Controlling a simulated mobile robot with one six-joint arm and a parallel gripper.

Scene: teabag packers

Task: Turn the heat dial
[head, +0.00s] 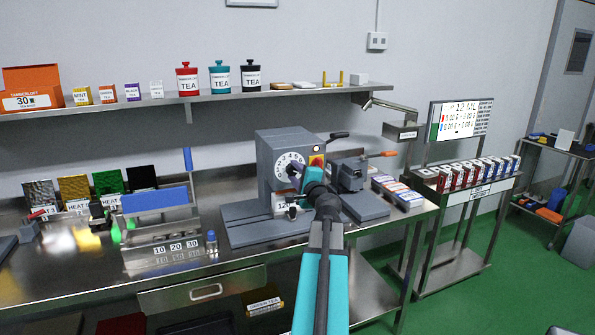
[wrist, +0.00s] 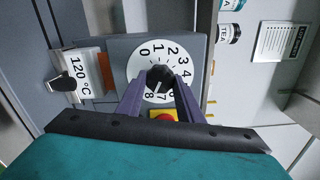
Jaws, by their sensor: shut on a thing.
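The heat dial (wrist: 141,66) is a white disc with black numbers around a dark knob (wrist: 160,76), on the grey front of a machine. A short light mark shows on the knob; I cannot tell exactly which number it points to. In the head view the dial (head: 285,163) is partly covered by my arm. My gripper (wrist: 160,88) has its two purple fingers shut on the knob, one on each side. In the head view the gripper (head: 297,170) reaches the dial from the front right.
A 120 °C plate (wrist: 78,68) with a black knob (wrist: 62,84) sits beside the dial. A red button on yellow (wrist: 164,116) is close by the fingers. A grey press (head: 352,174) stands right of the machine. The steel bench (head: 190,266) has free room in front.

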